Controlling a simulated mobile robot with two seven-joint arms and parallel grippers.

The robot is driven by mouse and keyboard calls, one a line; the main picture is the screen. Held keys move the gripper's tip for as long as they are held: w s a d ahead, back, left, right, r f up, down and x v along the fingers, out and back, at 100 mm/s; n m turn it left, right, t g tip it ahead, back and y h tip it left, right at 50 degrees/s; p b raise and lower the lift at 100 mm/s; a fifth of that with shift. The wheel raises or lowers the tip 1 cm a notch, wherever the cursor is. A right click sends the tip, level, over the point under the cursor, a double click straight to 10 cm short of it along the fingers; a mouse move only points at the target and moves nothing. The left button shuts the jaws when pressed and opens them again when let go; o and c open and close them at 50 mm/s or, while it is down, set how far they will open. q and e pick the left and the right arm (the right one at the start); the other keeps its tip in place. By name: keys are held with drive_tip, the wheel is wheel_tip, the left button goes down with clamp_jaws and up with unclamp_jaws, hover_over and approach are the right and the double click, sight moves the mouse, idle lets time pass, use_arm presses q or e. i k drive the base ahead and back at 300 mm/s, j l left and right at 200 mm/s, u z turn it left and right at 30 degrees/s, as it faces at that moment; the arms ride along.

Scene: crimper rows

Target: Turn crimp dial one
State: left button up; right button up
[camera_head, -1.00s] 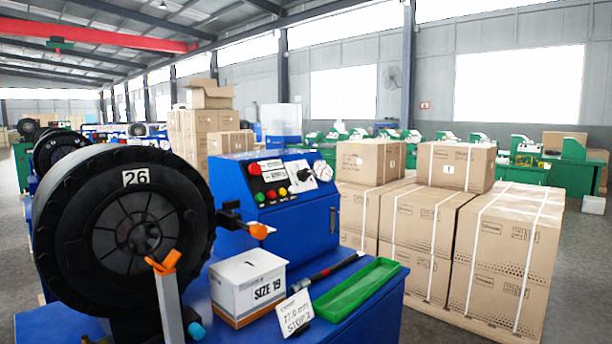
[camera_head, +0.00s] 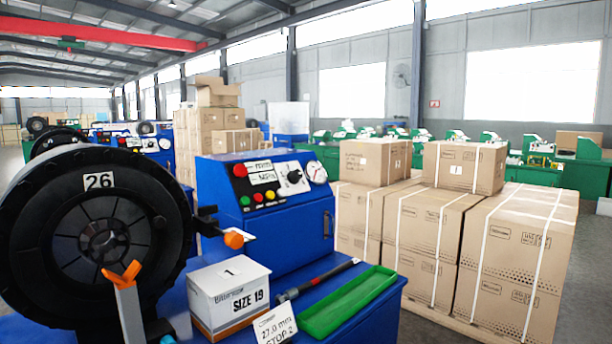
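The crimp dial is a black knob on a white plate (camera_head: 294,177) on the sloped face of the blue control box (camera_head: 266,215). A round white gauge (camera_head: 316,172) is to its right and a small display (camera_head: 263,178) to its left. The dial's setting is too small to read. The big black crimper head (camera_head: 52,225), marked 26, is at the left. A white card (camera_head: 276,328) reads "27.0 mm STOP 2".
On the blue bench are a white box (camera_head: 228,298) marked SIZE 19, a black-handled tool (camera_head: 318,280) and a green tray (camera_head: 347,302). Strapped cartons (camera_head: 428,240) are stacked at the right.

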sight(293, 177)
drive_tip(key=i+l, duration=0.2)
drive_tip(key=l, duration=0.15)
drive_tip(key=i+l+u, duration=0.1)
drive_tip(key=l, duration=0.25)
drive_tip(key=i+l, duration=0.3)
drive_tip(key=i+l+u, duration=0.1)
drive_tip(key=l, duration=0.35)
drive_tip(key=i+l, duration=0.25)
drive_tip(key=l, duration=0.15)
drive_tip(key=i+l+u, duration=0.1)
drive_tip(key=l, duration=0.3)
drive_tip(key=i+l, duration=0.25)
drive_tip(key=l, duration=0.15)
drive_tip(key=i+l+u, duration=0.1)
drive_tip(key=l, duration=0.3)
drive_tip(key=i+j, duration=0.05)
drive_tip(key=i, duration=0.05)
